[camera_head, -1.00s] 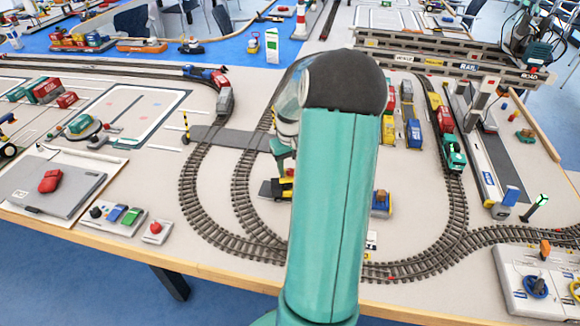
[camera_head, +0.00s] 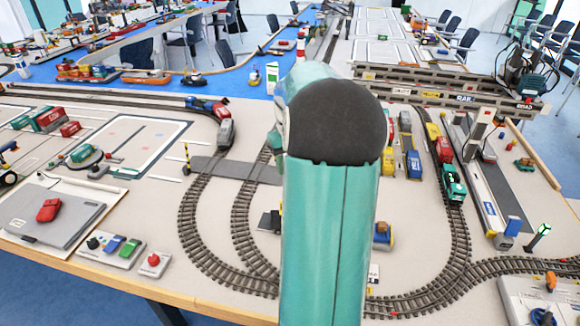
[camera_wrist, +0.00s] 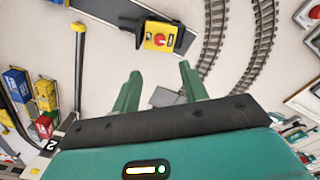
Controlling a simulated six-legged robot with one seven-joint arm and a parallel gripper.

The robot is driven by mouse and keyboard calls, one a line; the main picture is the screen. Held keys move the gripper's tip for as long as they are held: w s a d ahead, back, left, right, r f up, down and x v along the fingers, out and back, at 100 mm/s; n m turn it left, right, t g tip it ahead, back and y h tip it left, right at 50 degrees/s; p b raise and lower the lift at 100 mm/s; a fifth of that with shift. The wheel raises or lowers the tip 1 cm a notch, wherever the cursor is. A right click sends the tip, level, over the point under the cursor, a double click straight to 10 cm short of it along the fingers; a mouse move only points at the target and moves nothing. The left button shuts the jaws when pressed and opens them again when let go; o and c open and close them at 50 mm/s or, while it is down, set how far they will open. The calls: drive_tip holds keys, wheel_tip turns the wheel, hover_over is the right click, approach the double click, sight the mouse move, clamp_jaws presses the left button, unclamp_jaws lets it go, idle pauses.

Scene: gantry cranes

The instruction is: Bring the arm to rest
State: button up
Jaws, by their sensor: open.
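My gripper (camera_wrist: 158,88) shows in the wrist view with its two green fingers apart and nothing between them. It hangs above the table, over a patch of bare tabletop (camera_wrist: 110,60). A yellow block with a red button (camera_wrist: 158,38) lies beyond the fingertips, apart from them. In the head view my teal arm with its dark round joint stands in the middle and hides my gripper and part of the table behind it.
Curved train tracks (camera_head: 240,225) run around the arm. A green engine (camera_head: 453,182) stands on the right track. A grey laptop (camera_head: 45,215) and control boxes (camera_head: 110,247) lie at the left front. A gantry crane (camera_head: 450,90) spans the back right. Blue floor shows in front.

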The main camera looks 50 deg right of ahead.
drive_tip(key=shift+a, duration=0.1)
idle(0.3)
drive_tip(key=w+a+r+n+t+h, duration=0.15)
drive_tip(key=a+r, duration=0.25)
drive_tip(key=a, duration=0.6)
drive_tip(key=w+a+r+n, duration=0.15)
drive_tip(key=a+r, duration=0.25)
drive_tip(key=a, duration=0.7)
drive_tip(key=s+a+n+t, duration=0.1)
drive_tip(key=s+a, duration=0.4)
drive_tip(key=a, duration=0.5)
drive_tip(key=s+a+n+t+y, duration=0.1)
drive_tip(key=s+a+t, duration=0.2)
drive_tip(key=a, duration=0.8)
drive_tip(key=shift+s+n, duration=0.3)
drive_tip(key=shift+s, duration=0.75)
drive_tip(key=shift+y, duration=0.25)
